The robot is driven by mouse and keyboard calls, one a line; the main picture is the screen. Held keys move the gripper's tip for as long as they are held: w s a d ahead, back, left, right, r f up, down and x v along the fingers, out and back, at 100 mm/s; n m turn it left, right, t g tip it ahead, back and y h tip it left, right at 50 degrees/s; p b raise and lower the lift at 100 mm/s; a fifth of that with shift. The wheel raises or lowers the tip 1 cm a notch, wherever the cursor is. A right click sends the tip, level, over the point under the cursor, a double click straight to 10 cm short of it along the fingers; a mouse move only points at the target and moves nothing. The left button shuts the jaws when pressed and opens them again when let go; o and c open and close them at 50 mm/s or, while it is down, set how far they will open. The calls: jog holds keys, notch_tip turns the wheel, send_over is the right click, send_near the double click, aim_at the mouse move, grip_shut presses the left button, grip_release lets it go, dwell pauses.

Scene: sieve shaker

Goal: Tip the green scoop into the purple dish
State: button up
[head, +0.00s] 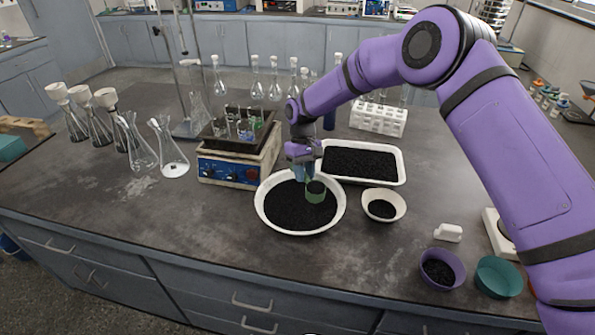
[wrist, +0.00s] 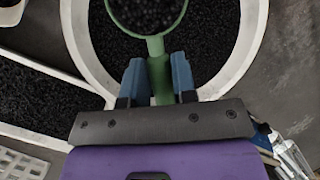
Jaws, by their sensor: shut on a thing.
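The green scoop (head: 316,192) is over the large white bowl (head: 268,217) of black grains in the head view. My gripper (head: 303,173) is shut on the scoop's handle. In the wrist view the green scoop (wrist: 160,40) is full of black grains, and its handle runs between the blue fingertips of my gripper (wrist: 158,80). The purple dish (head: 459,270) stands near the front right of the bench, well away from the scoop, with some black grains inside.
A white tray of black grains (head: 402,165) lies behind the bowl. A small white bowl (head: 402,205) holds more grains. A teal dish (head: 499,278) stands beside the purple dish. A hotplate (head: 229,172) and flasks (head: 172,168) are at the left. The front left bench is clear.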

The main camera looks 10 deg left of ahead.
jog(key=shift+s+d, duration=1.55)
jog(key=shift+d, duration=4.75)
jog(key=shift+s+d, duration=1.6)
jog(key=shift+d, duration=4.75)
jog(key=shift+s+d, duration=1.55)
jog(key=shift+d, duration=4.75)
jog(key=shift+s+a+f+m+t+h, duration=0.5)
jog(key=shift+f+m+t+h, duration=0.35)
jog(key=shift+t+h, duration=1.45)
jog(key=shift+s+a+f+m+t+h, duration=0.5)
jog(key=shift+m+t+h, duration=0.65)
jog(key=shift+h, duration=2.3)
jog(key=shift+s+a+f+m+t+h, duration=0.4)
jog(key=shift+f+m+t+h, duration=0.5)
jog(key=shift+t+h, duration=1.4)
jog(key=shift+w+g+h, duration=0.1)
jog(key=shift+g+h, duration=0.45)
jog(key=shift+h, duration=0.1)
